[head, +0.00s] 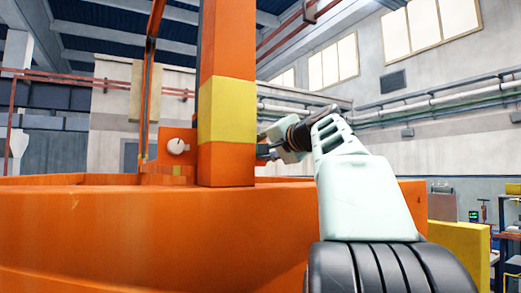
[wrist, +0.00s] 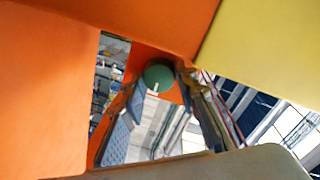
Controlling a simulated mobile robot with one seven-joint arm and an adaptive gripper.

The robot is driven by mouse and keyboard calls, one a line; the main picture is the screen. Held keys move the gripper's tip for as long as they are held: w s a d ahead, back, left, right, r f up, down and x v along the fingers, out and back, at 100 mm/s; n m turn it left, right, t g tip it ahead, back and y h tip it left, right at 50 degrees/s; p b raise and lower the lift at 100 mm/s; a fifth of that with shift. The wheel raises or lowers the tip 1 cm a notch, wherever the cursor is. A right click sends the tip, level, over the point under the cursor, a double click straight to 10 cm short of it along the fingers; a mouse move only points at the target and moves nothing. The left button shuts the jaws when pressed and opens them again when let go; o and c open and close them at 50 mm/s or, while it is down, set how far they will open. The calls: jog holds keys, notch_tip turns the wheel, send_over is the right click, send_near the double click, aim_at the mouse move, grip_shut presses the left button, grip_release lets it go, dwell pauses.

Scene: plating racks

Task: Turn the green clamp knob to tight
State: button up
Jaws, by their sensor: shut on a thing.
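The green clamp knob (wrist: 158,73) shows in the wrist view as a round green disc with a small white mark at its lower edge. It sits against an orange plate. My gripper (wrist: 161,84) has one finger on each side of the knob and is shut on it. Where the pads touch is hard to make out. In the head view my gripper (head: 264,151) reaches left to the orange post, and its tips and the green knob are hidden behind it.
The upright orange post (head: 226,45) with a yellow band (head: 226,110) stands close to my gripper. An orange tank wall (head: 130,235) runs below. A white knob (head: 178,146) sits on an orange plate left of the post. Open air lies right of my arm.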

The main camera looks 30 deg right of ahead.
jog(key=o, duration=0.9)
jog(key=shift+r, duration=0.1)
jog(key=s, duration=0.7)
jog(key=shift+s+a+r, duration=0.2)
jog(key=shift+s+a, duration=0.1)
